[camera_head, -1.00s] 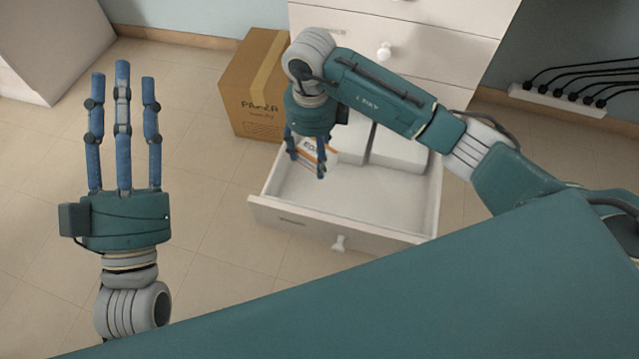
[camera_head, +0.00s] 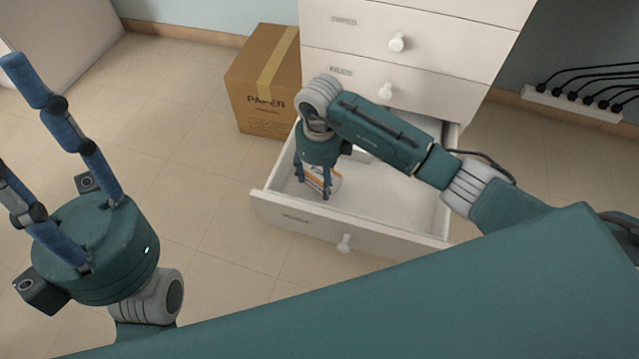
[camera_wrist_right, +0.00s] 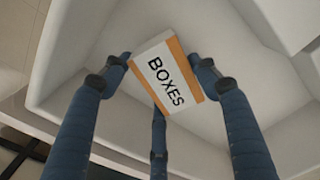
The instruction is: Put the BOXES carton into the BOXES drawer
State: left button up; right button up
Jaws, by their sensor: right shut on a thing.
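The BOXES carton (camera_wrist_right: 167,76) is white with orange edges and black lettering. In the right wrist view it sits between the blue fingers of my right gripper (camera_wrist_right: 160,85), which is shut on it. In the head view my right gripper (camera_head: 314,190) points down inside the open bottom drawer (camera_head: 385,205), near its front left corner, with the carton (camera_head: 322,180) partly hidden behind the fingers. I cannot tell whether the carton touches the drawer floor. My left gripper (camera_head: 20,140) is at the left edge with fingers spread, open and empty, partly cut off.
A brown PAPER carton (camera_head: 262,85) stands on the floor left of the white drawer cabinet (camera_head: 430,30). My right arm hides part of the drawer's back. A power strip with black cables (camera_head: 570,103) lies at right. The tiled floor at left is clear.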

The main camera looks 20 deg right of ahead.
jog(key=shift+f, duration=1.35)
jog(key=shift+f+b, duration=0.15)
jog(key=shift+b, duration=0.2)
jog(key=o, duration=1.1)
jog(key=shift+o, duration=0.2)
